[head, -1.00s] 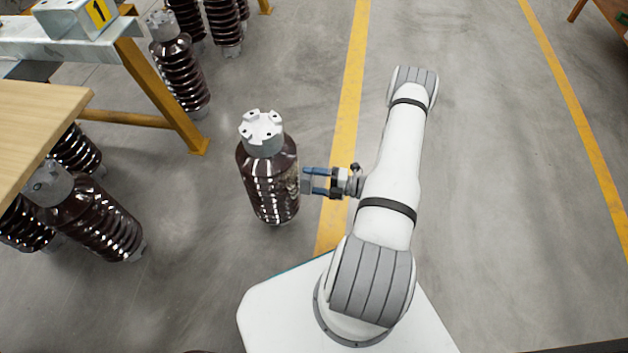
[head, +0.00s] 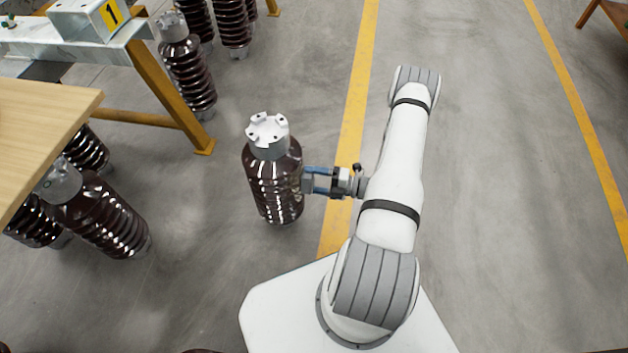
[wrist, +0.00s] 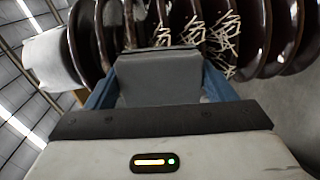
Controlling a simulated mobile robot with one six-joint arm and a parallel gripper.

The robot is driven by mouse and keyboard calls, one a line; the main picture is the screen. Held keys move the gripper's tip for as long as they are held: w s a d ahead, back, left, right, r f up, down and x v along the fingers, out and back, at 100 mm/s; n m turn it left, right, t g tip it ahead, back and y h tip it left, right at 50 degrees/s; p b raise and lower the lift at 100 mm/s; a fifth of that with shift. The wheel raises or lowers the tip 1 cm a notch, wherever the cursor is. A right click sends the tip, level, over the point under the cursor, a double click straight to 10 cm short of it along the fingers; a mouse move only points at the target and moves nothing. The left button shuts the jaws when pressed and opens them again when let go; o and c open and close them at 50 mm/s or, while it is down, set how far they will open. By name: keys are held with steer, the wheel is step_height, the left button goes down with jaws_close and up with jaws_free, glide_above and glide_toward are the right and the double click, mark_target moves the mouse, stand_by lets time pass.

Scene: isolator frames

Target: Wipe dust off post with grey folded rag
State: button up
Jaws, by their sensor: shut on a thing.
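The post (head: 272,185) is a dark brown, glossy ribbed insulator with a pale grey cap, standing upright on the floor left of my arm. In the wrist view, its ribs (wrist: 284,35) run across the top, with whitish scribbled dust marks (wrist: 226,32) right of centre. My gripper (head: 311,182), with blue fingers, is shut on the grey folded rag (wrist: 160,77). The rag is a flat grey block between the fingers, right up against the post's right side. Whether it presses on the ribs cannot be told.
A wooden table (head: 45,125) and a grey bench (head: 85,45) with yellow legs stand at the left. More brown insulators (head: 188,75) stand around them.

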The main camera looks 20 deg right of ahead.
mark_target(302, 170)
steer(key=shift+w+a+r+p, duration=0.1)
steer(key=shift+r+p, duration=1.7)
steer(key=shift+r, duration=1.1)
steer(key=shift+r+p, duration=1.2)
steer(key=shift+r, duration=0.45)
steer(key=shift+f+b, duration=1.6)
steer(key=shift+f, duration=0.55)
steer(key=shift+f+b, duration=2.6)
steer(key=shift+f, duration=0.7)
steer(key=shift+r+p, duration=4)
steer(key=shift+r, duration=1.4)
steer(key=shift+f+b, duration=4.15)
steer(key=shift+f, duration=1.25)
steer(key=shift+r+p, duration=2.8)
steer(key=shift+r, duration=1)
